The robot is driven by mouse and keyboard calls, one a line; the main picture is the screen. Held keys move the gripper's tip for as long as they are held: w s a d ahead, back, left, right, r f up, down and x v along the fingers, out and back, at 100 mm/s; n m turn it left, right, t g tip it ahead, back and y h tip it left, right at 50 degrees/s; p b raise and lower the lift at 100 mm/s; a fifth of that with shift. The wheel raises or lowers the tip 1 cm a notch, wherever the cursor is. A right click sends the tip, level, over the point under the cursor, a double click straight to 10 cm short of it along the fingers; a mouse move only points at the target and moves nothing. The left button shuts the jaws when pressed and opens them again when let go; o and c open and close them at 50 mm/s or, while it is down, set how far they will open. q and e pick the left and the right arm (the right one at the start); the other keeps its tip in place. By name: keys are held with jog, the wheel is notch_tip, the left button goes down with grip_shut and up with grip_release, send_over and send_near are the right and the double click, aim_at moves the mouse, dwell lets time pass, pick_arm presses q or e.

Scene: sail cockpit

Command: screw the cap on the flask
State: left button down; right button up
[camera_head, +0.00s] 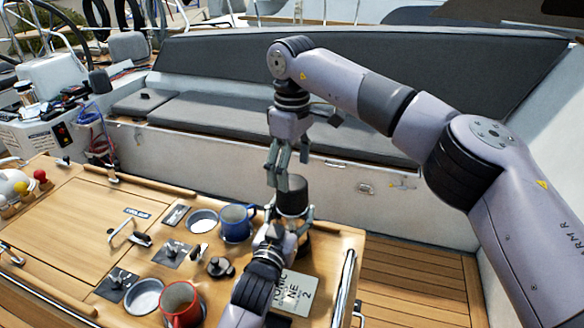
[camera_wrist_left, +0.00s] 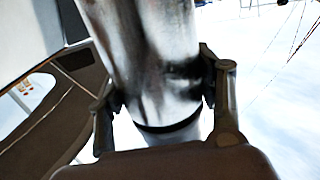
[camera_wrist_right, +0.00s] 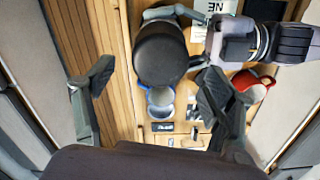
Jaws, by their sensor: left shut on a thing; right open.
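The flask shows as a shiny silver cylinder (camera_wrist_left: 150,60) in the left wrist view, between my left gripper's fingers (camera_wrist_left: 165,100), which are shut on it. In the head view my left gripper (camera_head: 288,226) holds it above the table's right end. A dark round cap-like top (camera_head: 292,197) sits above that grip; it shows from above as a black disc (camera_wrist_right: 160,55) in the right wrist view. Whether it is a separate cap, and how tightly it sits, I cannot tell. My right gripper (camera_head: 277,170) is open, pointing down just above the dark top, apart from it.
A blue mug (camera_head: 236,226), a red mug (camera_head: 181,305), metal bowls (camera_head: 202,221) and a dark knobbed piece (camera_head: 220,267) stand on the wooden table (camera_head: 75,240), left of the flask. A printed card (camera_head: 293,292) lies near the left gripper. The bench (camera_head: 230,115) is behind.

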jog(key=n, duration=0.3)
jog(key=shift+n, duration=0.3)
jog(key=n, duration=0.3)
jog(key=shift+n, duration=0.4)
jog(key=n, duration=0.4)
jog(key=shift+r, duration=0.1)
jog(key=n, duration=0.4)
jog(key=shift+n, duration=0.3)
jog(key=n, duration=0.6)
jog(key=shift+r, duration=0.1)
jog(key=n, duration=1.4)
jog(key=shift+r+n, duration=0.15)
jog(key=shift+n, duration=0.15)
jog(key=n, duration=1.2)
jog(key=shift+r+n, duration=0.1)
jog(key=shift+n, duration=0.2)
jog(key=n, duration=0.3)
jog(key=shift+n, duration=0.4)
jog(key=n, duration=0.3)
jog(key=shift+n, duration=0.4)
